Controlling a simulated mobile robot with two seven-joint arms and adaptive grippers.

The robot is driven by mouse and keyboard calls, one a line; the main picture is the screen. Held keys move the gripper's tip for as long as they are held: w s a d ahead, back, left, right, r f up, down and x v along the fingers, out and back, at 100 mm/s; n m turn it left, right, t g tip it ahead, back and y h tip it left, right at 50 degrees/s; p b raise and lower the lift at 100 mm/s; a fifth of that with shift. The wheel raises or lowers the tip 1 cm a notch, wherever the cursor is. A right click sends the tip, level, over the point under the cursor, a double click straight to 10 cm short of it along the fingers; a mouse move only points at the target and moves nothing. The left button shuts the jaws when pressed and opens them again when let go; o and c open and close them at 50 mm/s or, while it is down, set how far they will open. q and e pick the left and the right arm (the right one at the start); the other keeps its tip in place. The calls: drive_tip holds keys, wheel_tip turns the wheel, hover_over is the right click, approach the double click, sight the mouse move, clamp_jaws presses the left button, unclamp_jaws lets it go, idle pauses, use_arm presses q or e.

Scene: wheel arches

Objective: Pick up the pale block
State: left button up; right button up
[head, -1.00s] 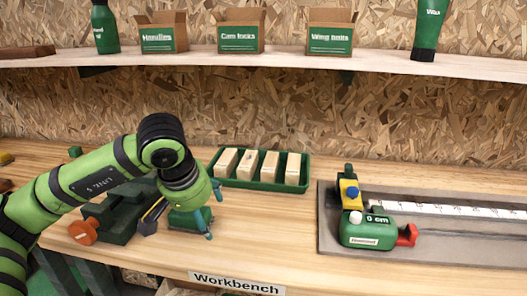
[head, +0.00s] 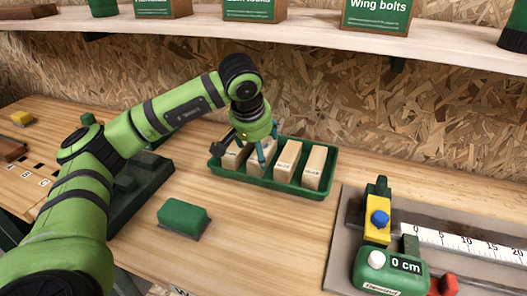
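Several pale blocks stand side by side in a green tray (head: 334,165) at the back of the bench. The two on the right, one pale block (head: 288,160) and the end block (head: 315,168), show clearly. The leftmost block (head: 232,160) and the second block (head: 257,165) are partly hidden by my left gripper (head: 267,144). My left gripper points down over the second block, its teal fingers apart. I cannot tell whether they touch the block. My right gripper is out of view.
A green block-shaped tool (head: 183,218) lies on the open bench in front of the tray. A measuring rig with a ruler (head: 470,246) stands at the right. A dark green fixture (head: 140,185) lies behind my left arm. A shelf (head: 300,33) with boxes runs above.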

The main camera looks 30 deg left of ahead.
sight(267, 148)
use_arm(q)
drive_tip(key=w, duration=0.2)
drive_tip(key=shift+w+a, duration=0.3)
drive_tip(key=shift+w, duration=0.05)
drive_tip(key=shift+w+a+p, duration=0.1)
drive_tip(key=shift+w+p, duration=0.2)
drive_tip(key=shift+w, duration=0.15)
drive_tip(key=shift+w+a, duration=0.1)
drive_tip(key=shift+w, duration=0.15)
drive_tip(key=x, duration=0.5)
drive_tip(key=shift+w+p, duration=0.1)
drive_tip(key=shift+p, duration=0.25)
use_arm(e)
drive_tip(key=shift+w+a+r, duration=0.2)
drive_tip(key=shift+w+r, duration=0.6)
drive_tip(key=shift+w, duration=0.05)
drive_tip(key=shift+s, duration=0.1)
use_arm(q)
drive_tip(key=shift+f, duration=0.25)
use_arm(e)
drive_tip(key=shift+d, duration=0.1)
use_arm(q)
drive_tip(key=shift+c, duration=0.4)
drive_tip(key=c, duration=1.2)
